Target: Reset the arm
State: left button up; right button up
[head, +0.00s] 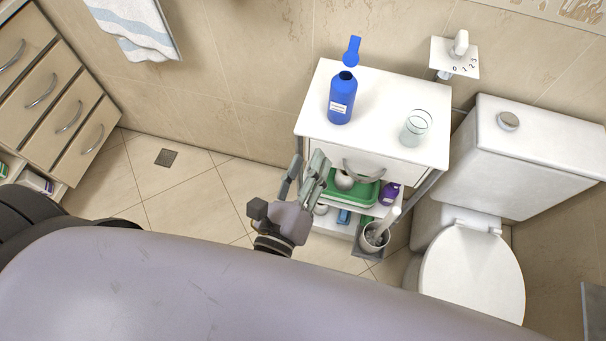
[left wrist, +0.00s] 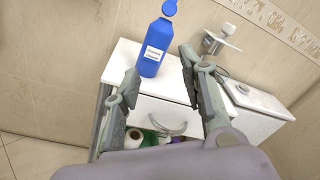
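My left gripper (head: 304,168) is in front of the white cabinet's left side in the head view. In the left wrist view its two fingers (left wrist: 160,78) are spread wide, with nothing held between them. Beyond them stands a blue bottle (head: 341,99) with a white label, upright on the cabinet top; it also shows in the left wrist view (left wrist: 155,50). A blue cap-like piece (head: 352,50) shows just above the bottle's dark mouth; I cannot tell what supports it. My right gripper is not in view.
The white cabinet (head: 388,88) carries a clear glass (head: 415,127). Its drawer handle (head: 364,172) is close to my gripper. Below are a green tray (head: 350,197), a purple bottle (head: 389,193) and a brush holder (head: 373,238). A toilet (head: 473,275) stands right; floor at left is clear.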

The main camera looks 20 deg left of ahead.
pick_arm(q)
jog(key=shift+w+f, duration=0.1)
jog(key=shift+w, duration=0.15)
dwell(0.4)
jog(key=s+a+f+n+g, duration=0.1)
jog(key=a+f+n+g, duration=0.15)
jog(key=f, duration=0.85)
jog(key=s+a+f+n+g+y, duration=0.1)
jog(key=s+a+f+n+g, duration=0.2)
jog(key=f, duration=0.9)
jog(key=a+f+n+g, duration=0.1)
jog(key=f+n+g, duration=0.25)
jog(key=f, duration=0.75)
jog(key=s+a+f+n+g, duration=0.4)
jog(key=s+f+n, duration=0.5)
jog(key=s+f, duration=0.1)
jog(key=s+a+f+n+g, duration=0.3)
jog(key=s+a+f+n, duration=0.2)
jog(key=s+f+n, duration=0.4)
jog(key=s+f, duration=0.1)
jog(key=s, duration=0.3)
jog(key=shift+f+g+y, duration=0.3)
jog(key=shift+f+g, duration=0.1)
